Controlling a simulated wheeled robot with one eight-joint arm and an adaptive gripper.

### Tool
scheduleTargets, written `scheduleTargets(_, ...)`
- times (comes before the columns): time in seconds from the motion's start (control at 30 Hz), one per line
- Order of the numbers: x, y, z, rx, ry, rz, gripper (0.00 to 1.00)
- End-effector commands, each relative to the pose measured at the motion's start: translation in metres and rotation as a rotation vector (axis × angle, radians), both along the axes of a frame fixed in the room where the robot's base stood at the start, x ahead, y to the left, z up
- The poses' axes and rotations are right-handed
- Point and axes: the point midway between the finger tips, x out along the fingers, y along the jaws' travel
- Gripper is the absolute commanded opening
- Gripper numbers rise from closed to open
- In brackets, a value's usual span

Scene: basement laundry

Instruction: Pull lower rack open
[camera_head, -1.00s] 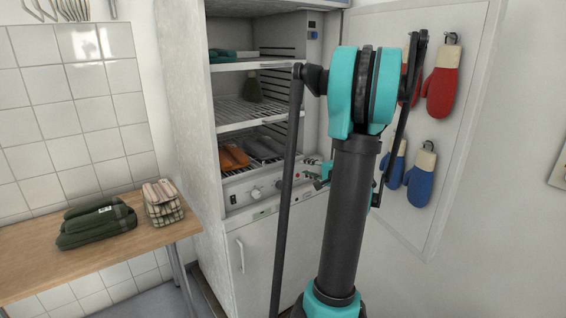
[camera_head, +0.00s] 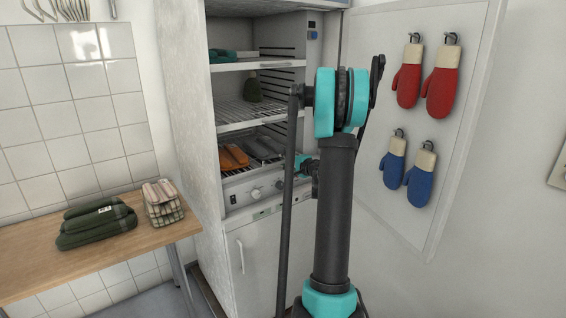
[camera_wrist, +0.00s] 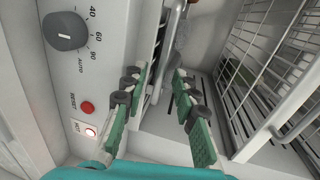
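The lower rack (camera_head: 250,163) of the open white cabinet sits just above the control panel, with orange and grey mitts lying on it. In the wrist view a metal bar that looks like its front edge (camera_wrist: 166,45) runs between the finger lines. My gripper (camera_wrist: 161,80) is open there, with its green fingers on either side of the bar and no visible grip on it. In the head view my gripper (camera_head: 303,167) is at the right side of the cabinet opening, partly hidden by my arm.
A wire rack (camera_wrist: 265,70) is on the other side. Red mitts (camera_head: 442,85) and blue mitts (camera_head: 420,178) hang at right. A wooden table (camera_head: 60,273) with folded cloths stands left.

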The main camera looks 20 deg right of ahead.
Motion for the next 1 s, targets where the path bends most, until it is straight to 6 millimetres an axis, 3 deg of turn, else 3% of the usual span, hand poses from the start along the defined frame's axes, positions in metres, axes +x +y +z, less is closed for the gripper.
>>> scheduleTargets(0.2,0.015,0.005,-0.003,0.0,0.0,0.001,0.29)
scheduleTargets(0.5,0.017,0.006,-0.004,0.0,0.0,0.0,0.29)
scheduleTargets(0.73,0.017,0.005,-0.004,0.0,0.0,0.0,0.0)
scheduleTargets(1.0,0.016,0.005,-0.004,0.0,0.001,0.0,0.0)
